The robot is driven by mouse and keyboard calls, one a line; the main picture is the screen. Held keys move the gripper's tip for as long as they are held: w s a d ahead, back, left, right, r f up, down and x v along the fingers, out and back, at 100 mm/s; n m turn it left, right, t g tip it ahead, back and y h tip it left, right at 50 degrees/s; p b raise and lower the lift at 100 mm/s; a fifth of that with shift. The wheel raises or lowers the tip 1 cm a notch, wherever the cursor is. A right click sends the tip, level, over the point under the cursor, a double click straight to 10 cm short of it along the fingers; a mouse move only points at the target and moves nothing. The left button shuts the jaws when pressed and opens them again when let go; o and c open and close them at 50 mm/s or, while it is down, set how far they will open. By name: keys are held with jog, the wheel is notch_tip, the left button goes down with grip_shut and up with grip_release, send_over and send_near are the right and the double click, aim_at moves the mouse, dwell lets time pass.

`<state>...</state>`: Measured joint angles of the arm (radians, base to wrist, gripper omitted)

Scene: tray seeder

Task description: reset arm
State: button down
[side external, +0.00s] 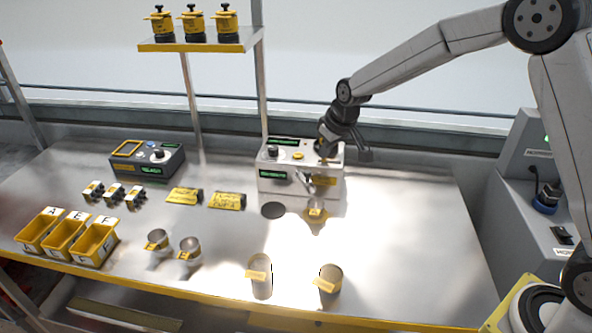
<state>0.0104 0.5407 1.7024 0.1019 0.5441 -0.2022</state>
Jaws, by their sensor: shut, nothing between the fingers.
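My gripper (328,148) is dark and small in the side external view. It is at the top of the white control box (300,181), near its right end, and looks shut with nothing held. I cannot tell whether it touches the box. The box carries a dark knob, a yellow button (298,156) and green displays. My arm reaches in from the upper right.
A dark device (147,160) stands at the back left. Yellow bins (62,238), metal cups (190,248) and cylinders (261,278) line the front. A shelf (193,46) holds several yellow canisters. The table's right side (420,240) is clear.

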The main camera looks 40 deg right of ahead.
jog(key=s+f+m+g, duration=0.1)
jog(key=s+f, duration=0.1)
jog(key=s, duration=2.3)
jog(key=shift+s+d+f+g+h, duration=0.2)
jog(key=shift+s+f+g+h, duration=0.05)
jog(key=shift+f+g+h, duration=0.1)
